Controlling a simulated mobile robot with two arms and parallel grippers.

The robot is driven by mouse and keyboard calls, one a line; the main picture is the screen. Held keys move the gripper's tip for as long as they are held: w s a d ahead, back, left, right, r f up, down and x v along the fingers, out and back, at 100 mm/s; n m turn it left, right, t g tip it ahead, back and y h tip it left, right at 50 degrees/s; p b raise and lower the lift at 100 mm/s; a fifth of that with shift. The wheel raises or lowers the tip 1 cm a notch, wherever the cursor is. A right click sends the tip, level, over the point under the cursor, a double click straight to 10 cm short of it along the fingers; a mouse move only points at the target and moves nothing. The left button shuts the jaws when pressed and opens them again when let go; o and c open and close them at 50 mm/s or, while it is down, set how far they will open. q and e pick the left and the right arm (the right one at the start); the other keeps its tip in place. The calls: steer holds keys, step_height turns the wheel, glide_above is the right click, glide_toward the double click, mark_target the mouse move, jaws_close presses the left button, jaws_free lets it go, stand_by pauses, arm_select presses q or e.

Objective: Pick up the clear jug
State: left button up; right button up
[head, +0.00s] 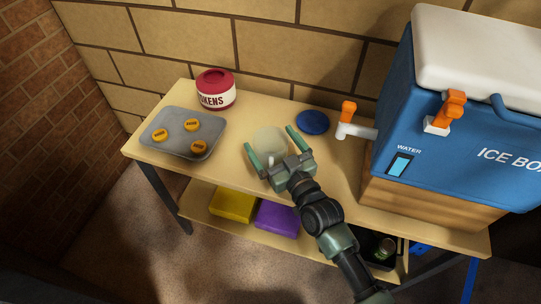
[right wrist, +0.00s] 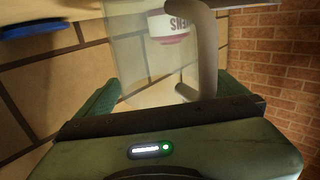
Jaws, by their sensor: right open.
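The clear jug (head: 268,144) stands on the table, pale and see-through. My right gripper (head: 269,137) is open, with one green finger on each side of the jug. In the right wrist view the jug (right wrist: 135,45) fills the upper middle between the fingers, and its pale handle (right wrist: 207,45) rises close in front of the palm. I cannot tell whether either finger touches the jug. My left gripper is not in view.
A grey tray (head: 172,147) with several yellow tokens and a red-lidded tokens jar (head: 216,97) stand left. A blue disc (head: 313,122) lies behind the jug. A blue ice box (head: 450,130) with an orange-handled tap (head: 348,115) is right. Yellow (head: 233,204) and purple (head: 278,218) items lie below.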

steer(key=c, duration=1.9)
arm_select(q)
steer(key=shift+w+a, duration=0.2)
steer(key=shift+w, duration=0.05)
arm_select(e)
steer(key=shift+r, duration=0.1)
steer(key=shift+c, duration=0.2)
